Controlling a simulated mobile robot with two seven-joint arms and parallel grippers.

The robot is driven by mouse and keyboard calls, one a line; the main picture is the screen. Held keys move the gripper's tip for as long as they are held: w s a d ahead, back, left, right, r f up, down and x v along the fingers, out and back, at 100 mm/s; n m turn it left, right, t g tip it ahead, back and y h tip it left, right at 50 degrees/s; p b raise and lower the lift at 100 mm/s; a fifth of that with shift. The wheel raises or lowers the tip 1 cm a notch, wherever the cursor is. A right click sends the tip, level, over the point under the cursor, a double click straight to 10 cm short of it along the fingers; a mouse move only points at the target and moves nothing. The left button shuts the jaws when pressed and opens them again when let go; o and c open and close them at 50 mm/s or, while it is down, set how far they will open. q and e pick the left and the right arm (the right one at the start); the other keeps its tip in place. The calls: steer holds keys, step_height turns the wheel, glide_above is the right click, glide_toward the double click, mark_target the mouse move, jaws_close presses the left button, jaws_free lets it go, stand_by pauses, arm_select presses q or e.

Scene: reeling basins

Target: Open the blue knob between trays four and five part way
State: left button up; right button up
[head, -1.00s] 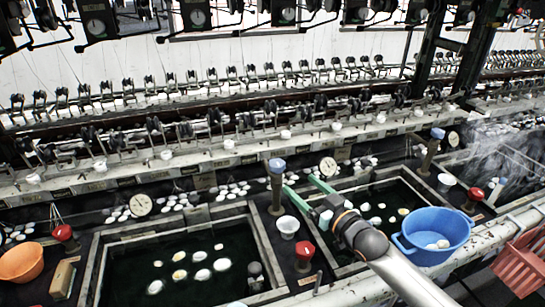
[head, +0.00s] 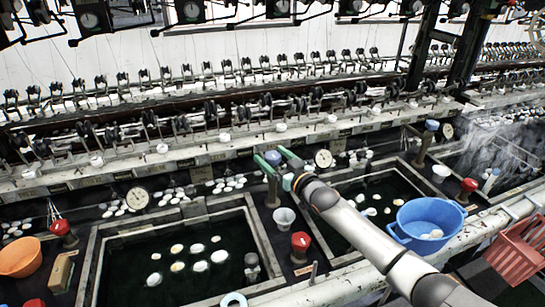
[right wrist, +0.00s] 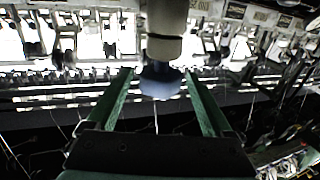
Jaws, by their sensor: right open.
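The blue knob (head: 273,156) tops a dark post between two square water basins, near the picture's middle. My right gripper (head: 269,155) is open, its green fingers around the knob in the head view and partly covering it. In the right wrist view the blue knob (right wrist: 160,84) shows between the two spread fingers, on a pale pipe, and a gap shows on each side of it. I cannot tell whether either finger touches it. My left gripper is not in view.
Red knobs (head: 301,241) stand near the basin fronts. A white cup (head: 284,219) sits close to the blue knob's post. A round dial (head: 323,158) stands just right of the gripper.

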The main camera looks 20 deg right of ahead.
steer(key=shift+w, duration=0.1)
jaws_close()
stand_by(0.8)
